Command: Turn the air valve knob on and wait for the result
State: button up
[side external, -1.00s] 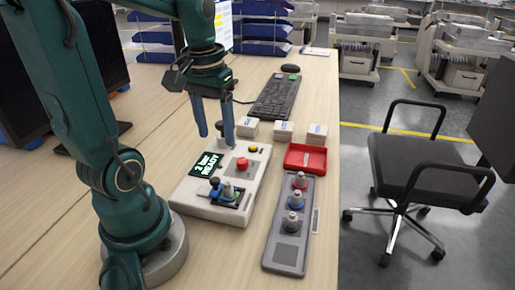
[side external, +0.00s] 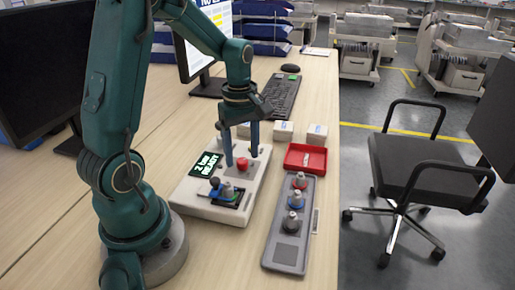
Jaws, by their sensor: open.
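A light grey control box (side external: 190,207) stands on the table with a green-lit display (side external: 207,165) that seems to read "2 bar READY". A red knob or button (side external: 242,164) is on its top; I cannot tell for sure whether it is the air valve knob. My gripper (side external: 242,160) points down with its two blue fingers open, one on each side of the red knob; contact cannot be told. A dark fixture on the box front holds a blue-and-black part (side external: 214,182) and a grey part with a green ring (side external: 228,188). The yellow button is hidden behind a finger.
A grey tray (side external: 288,254) with several ringed grey parts lies right of the box. A red bin (side external: 305,158) and small white boxes (side external: 317,134) stand behind it. A keyboard (side external: 281,95) lies further back. The table is clear in front of the box.

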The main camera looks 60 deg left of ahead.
jog(key=shift+f, duration=0.6)
grip_shut()
jog(key=m, duration=1.3)
jog(key=shift+m, duration=2.1)
jog(key=shift+r, duration=0.1)
